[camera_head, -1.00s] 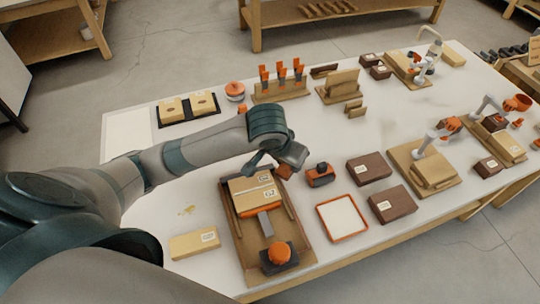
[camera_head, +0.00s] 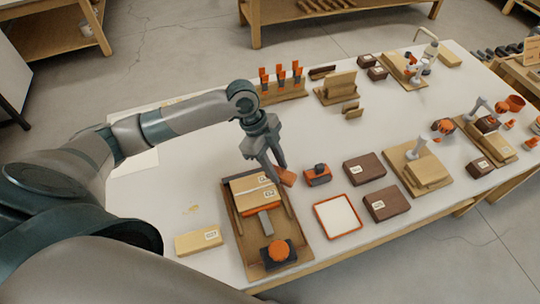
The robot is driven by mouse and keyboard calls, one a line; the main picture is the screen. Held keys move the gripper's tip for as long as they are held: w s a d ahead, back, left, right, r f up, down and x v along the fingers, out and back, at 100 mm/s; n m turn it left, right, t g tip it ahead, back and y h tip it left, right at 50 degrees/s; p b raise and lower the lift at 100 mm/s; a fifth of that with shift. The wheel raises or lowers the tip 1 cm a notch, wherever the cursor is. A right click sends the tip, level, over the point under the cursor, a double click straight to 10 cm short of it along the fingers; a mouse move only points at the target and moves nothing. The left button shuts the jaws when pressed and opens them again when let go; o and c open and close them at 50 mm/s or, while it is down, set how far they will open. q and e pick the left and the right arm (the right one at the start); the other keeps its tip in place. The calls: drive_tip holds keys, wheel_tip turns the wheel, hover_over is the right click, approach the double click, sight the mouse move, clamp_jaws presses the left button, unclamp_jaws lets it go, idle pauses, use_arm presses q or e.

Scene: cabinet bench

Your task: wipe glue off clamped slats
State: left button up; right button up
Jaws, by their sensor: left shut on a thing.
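The light wooden slats (camera_head: 254,185), with white labels, lie in a brown wooden tray (camera_head: 228,215). A clamp (camera_head: 277,250) with an orange knob and a grey bar sits at the tray's near end, against the slats. My left gripper (camera_head: 275,172) points down at the tray's far right corner. It is shut on a small reddish-brown block (camera_head: 287,178), which looks like a sponge. The block is beside the slats' right end; I cannot tell whether it touches them. Glue on the slats is too small to make out. My right gripper is not in view.
To the right are an orange-and-black tool (camera_head: 317,175), an orange-rimmed white tray (camera_head: 318,220) and dark labelled blocks (camera_head: 365,169). Clamps on a stand (camera_head: 281,92) are behind.

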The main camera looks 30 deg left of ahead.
use_arm(q)
drive_tip(key=m, duration=0.1)
drive_tip(key=r+m+g+p, duration=0.1)
drive_tip(key=m, duration=0.1)
drive_tip(key=a+m, duration=0.1)
drive_tip(key=m, duration=0.1)
drive_tip(key=shift+s+r+g+p, duration=0.1)
drive_tip(key=shift+r+g+p, duration=0.2)
drive_tip(key=shift+g, duration=0.1)
drive_tip(key=m, duration=0.2)
drive_tip(key=a+r+m+g+y+p, duration=0.1)
drive_tip(key=shift+s+m, duration=0.1)
drive_tip(key=shift+m, duration=0.3)
drive_tip(key=shift+f, duration=0.1)
drive_tip(key=shift+f+b, duration=2.5)
drive_tip(key=shift+f, duration=0.2)
drive_tip(key=shift+a, duration=0.1)
drive_tip(key=shift+f, duration=0.7)
drive_tip(key=shift+a+r, duration=0.1)
